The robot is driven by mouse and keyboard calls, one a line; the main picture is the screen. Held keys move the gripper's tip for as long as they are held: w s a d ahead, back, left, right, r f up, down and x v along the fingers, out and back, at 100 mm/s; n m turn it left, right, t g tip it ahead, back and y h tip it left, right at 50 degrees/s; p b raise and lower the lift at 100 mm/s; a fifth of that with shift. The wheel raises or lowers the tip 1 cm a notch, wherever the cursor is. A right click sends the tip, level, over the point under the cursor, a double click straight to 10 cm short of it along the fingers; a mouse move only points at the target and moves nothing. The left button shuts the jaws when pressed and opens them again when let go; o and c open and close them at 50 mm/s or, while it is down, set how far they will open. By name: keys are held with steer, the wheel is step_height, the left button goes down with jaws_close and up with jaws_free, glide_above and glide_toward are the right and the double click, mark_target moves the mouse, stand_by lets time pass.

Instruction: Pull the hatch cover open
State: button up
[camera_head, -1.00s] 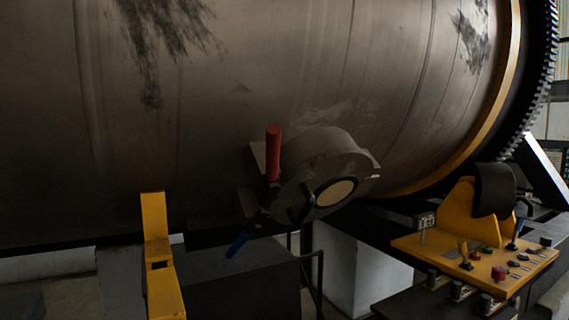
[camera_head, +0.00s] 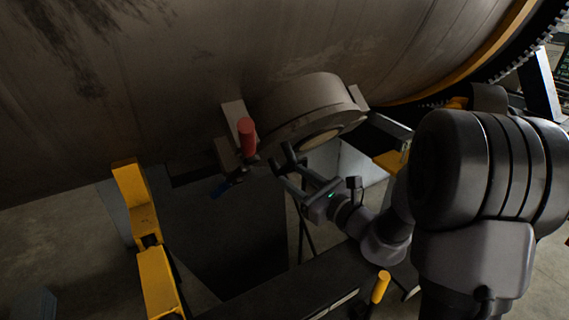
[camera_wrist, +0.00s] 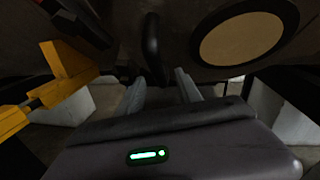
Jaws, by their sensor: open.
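The hatch cover (camera_head: 310,105) is a round grey drum on the underside of the big metal cylinder, with a tan disc on its lower face. The disc also shows in the wrist view (camera_wrist: 242,38). A dark curved handle (camera_wrist: 152,45) sits beside the disc. My gripper (camera_head: 286,170) is open just below the cover, by the handle. In the wrist view, my two fingers (camera_wrist: 161,88) stand apart, with the handle's lower end between or just beyond them; contact cannot be told. A red-gripped lever (camera_head: 246,137) is left of the cover.
A yellow bracket (camera_head: 145,220) stands at the left, also visible in the wrist view (camera_wrist: 62,75). A yellow-gripped lever (camera_head: 380,287) is at the lower right. The large cylinder (camera_head: 150,90) fills the space above.

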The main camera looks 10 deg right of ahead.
mark_target(285, 171)
steer(key=x, duration=0.4)
steer(key=shift+w+a+p, duration=0.1)
steer(key=shift+p, duration=0.3)
steer(key=shift+c, duration=0.3)
jaws_close()
stand_by(0.8)
